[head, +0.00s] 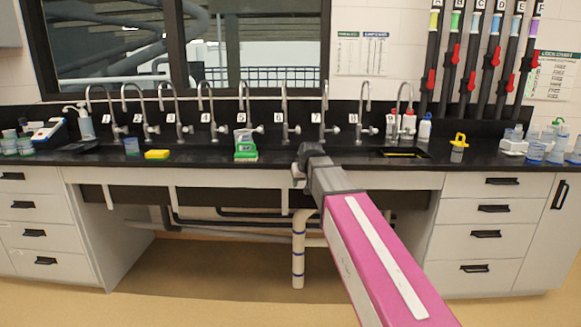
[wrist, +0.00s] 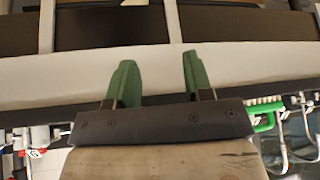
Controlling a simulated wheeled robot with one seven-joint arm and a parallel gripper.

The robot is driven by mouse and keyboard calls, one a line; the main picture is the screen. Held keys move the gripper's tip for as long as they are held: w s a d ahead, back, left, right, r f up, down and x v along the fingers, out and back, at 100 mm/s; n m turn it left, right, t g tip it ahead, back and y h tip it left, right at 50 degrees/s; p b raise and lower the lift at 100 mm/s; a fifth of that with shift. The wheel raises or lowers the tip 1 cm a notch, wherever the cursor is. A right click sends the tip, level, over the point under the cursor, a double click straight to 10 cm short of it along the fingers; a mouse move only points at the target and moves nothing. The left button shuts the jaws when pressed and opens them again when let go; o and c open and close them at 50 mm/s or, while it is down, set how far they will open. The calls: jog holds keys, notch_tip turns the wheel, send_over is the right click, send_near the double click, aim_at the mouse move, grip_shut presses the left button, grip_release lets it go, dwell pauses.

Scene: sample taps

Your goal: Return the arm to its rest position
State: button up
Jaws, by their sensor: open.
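My pink and grey arm reaches from the lower right of the head view toward the front edge of the counter. My gripper (head: 299,175) is at the counter's front edge, left of the arm's dark wrist. In the wrist view, the two green fingers of my gripper (wrist: 155,80) stand apart with nothing between them. Behind them are the pale counter front and dark recesses. The black counter (head: 330,157) runs across the head view just behind the wrist.
A row of numbered taps (head: 244,110) stands along the back. A green-labelled container (head: 245,150), a yellow sponge (head: 157,154) and a yellow-handled container (head: 458,147) stand on the counter. Drawers (head: 490,209) flank the open space underneath, where a white pipe (head: 298,255) hangs. The floor in front is clear.

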jog(key=s+d+f+m+g, duration=0.1)
jog(key=s+d+f, duration=0.3)
jog(key=s+f, duration=0.4)
jog(key=s+d+f+m+g+h, duration=0.1)
jog(key=s+d+f+g, duration=0.2)
jog(key=s+f, duration=0.6)
jog(key=s+d+f+g, duration=0.2)
jog(key=s+d+f, duration=0.5)
jog(key=f, duration=0.5)
jog(key=shift+s+d+m+h, duration=0.25)
jog(key=shift+s+m+h, duration=0.15)
jog(key=shift+s, duration=0.4)
